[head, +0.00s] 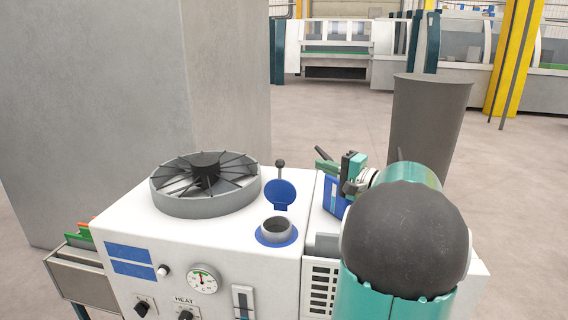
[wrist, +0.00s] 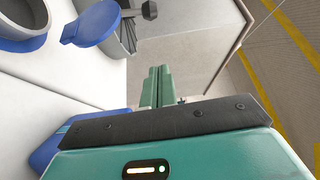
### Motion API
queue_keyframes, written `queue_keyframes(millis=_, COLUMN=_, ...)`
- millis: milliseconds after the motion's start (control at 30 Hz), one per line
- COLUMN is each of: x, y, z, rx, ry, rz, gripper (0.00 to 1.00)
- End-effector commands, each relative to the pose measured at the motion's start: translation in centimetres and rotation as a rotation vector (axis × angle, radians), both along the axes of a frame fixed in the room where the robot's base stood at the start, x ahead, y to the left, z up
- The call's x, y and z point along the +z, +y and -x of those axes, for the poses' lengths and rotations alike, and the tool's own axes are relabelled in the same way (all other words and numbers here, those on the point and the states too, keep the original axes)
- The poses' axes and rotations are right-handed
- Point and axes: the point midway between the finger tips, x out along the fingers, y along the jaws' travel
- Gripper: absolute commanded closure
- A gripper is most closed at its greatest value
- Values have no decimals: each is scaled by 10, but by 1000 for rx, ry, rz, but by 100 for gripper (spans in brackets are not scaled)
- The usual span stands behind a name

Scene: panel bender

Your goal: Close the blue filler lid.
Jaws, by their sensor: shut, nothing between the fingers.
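The blue filler lid (head: 281,194) stands open, raised behind the grey filler neck (head: 276,230) with its blue base ring on top of the white machine. In the wrist view the lid (wrist: 98,22) is at the upper left, beside the open neck (wrist: 22,18). My gripper (head: 322,158) is to the right of the lid and above the machine's right part, apart from the lid. In the wrist view my gripper's green fingers (wrist: 155,85) are together with nothing between them. My teal arm hides part of the machine's right side.
A round fan (head: 205,180) sits left of the neck. A black-knobbed lever (head: 281,168) stands just behind the lid. A blue item (head: 335,195) lies below my gripper. A gauge (head: 203,278) and knobs are on the front. A grey pillar rises behind left; a dark bin (head: 430,115) stands behind right.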

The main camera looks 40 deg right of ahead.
Motion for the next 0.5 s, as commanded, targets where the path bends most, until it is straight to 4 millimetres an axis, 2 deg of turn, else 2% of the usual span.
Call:
queue_keyframes(millis=167, x=1, y=-2, z=-13, rx=-8, ry=-4, rz=0, gripper=100)
queue_keyframes(millis=500, x=3, y=7, z=-73, rx=-6, ry=-2, rz=-1, gripper=100)
